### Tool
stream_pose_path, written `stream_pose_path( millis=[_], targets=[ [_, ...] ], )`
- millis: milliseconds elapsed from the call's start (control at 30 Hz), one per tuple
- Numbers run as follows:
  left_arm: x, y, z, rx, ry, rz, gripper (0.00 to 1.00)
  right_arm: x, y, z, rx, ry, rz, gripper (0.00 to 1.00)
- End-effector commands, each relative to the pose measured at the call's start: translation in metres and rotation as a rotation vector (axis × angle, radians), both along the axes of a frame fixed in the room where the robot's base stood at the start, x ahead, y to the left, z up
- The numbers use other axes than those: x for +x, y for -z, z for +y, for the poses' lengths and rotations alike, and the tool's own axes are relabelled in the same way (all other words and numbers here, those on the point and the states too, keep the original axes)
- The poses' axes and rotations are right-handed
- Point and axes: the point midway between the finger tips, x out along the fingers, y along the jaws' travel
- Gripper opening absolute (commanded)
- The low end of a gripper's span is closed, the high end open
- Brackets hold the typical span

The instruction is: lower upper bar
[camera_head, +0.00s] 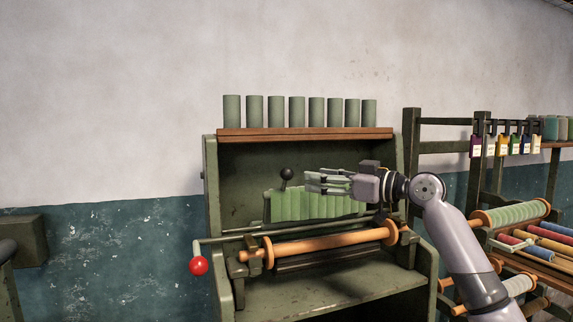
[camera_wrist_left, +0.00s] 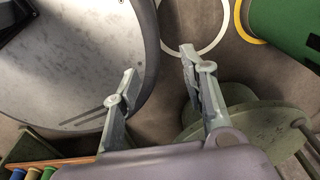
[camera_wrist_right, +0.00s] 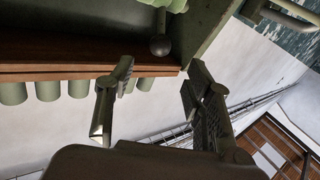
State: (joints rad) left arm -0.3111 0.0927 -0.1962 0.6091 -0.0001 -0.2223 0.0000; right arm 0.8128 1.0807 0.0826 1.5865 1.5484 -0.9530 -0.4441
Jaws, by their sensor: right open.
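A green machine cabinet (camera_head: 212,185) stands against the wall. Inside it is a light green ribbed bar (camera_head: 290,205), which I take for the upper bar, with a black ball knob (camera_head: 287,173) above its left part. My right gripper (camera_head: 309,182) is open and empty, just right of the knob, its fingers pointing left and covering part of the bar's top. In the right wrist view a dark ball knob (camera_wrist_right: 160,46) shows beyond and between the open fingertips. My left gripper (camera_wrist_left: 160,60) is open and empty, away from the machine.
A wooden roller (camera_head: 330,242) lies in front of the bar. A red ball (camera_head: 198,266) ends a lever at left. Green cylinders (camera_head: 270,111) line the top shelf. A rack of spools (camera_head: 515,214) stands at right. A round grey table (camera_wrist_left: 80,75) is below my left gripper.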

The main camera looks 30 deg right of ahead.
Motion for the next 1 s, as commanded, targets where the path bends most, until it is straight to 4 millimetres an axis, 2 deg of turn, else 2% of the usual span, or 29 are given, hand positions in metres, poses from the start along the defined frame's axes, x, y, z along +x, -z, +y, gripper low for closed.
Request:
stream_pose_path(
  millis=[33, 200, 333, 500, 900, 1000],
  targets=[
    [0.003, -0.012, -0.001, -0.002, 0.0, -0.004, 0.4, 0.011, -0.006, 0.005, 0.002, -0.002, 0.0, 0.47],
    [0.015, -0.03, -0.01, -0.014, -0.003, -0.024, 0.4, 0.046, -0.006, 0.019, 0.002, -0.003, 0.0, 0.47],
    [0.024, -0.042, -0.02, -0.025, -0.004, -0.038, 0.4, 0.069, -0.004, 0.027, 0.002, -0.001, 0.001, 0.47],
    [0.023, -0.05, -0.02, -0.026, -0.001, -0.036, 0.4, 0.089, -0.002, 0.034, 0.002, -0.001, 0.001, 0.47],
    [0.014, -0.05, -0.013, -0.016, 0.001, -0.022, 0.4, 0.097, 0.001, 0.037, -0.001, 0.001, 0.002, 0.47],
    [0.014, -0.05, -0.012, -0.016, 0.001, -0.021, 0.4, 0.097, 0.001, 0.037, -0.001, 0.001, 0.002, 0.42]
  ],
)
